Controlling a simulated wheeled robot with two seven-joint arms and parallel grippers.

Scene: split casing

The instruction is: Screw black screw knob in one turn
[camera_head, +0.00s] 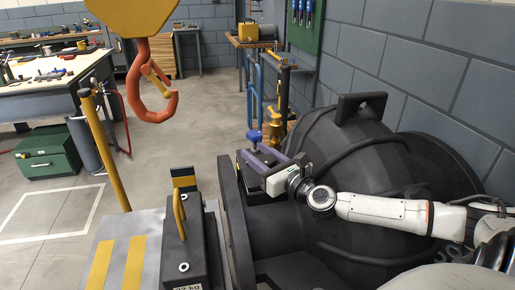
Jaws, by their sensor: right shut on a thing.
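The dark casing (345,178) is a large rounded black body with a flange (236,225) along its left side. My right gripper (250,166) comes in from the right and sits at the top of that flange. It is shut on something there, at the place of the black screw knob. The knob is hidden by the fingers and the gripper body, so its turn angle cannot be seen. A blue knob (254,135) stands just above the gripper; I cannot tell whether it touches. My left gripper is not in view.
An orange crane hook (150,85) hangs at upper left. A dark weight block (183,240) with a yellow handle stands left of the flange on a yellow-striped platform (118,262). A yellow post (105,150) rises beside it. A grey block wall (420,65) closes the right.

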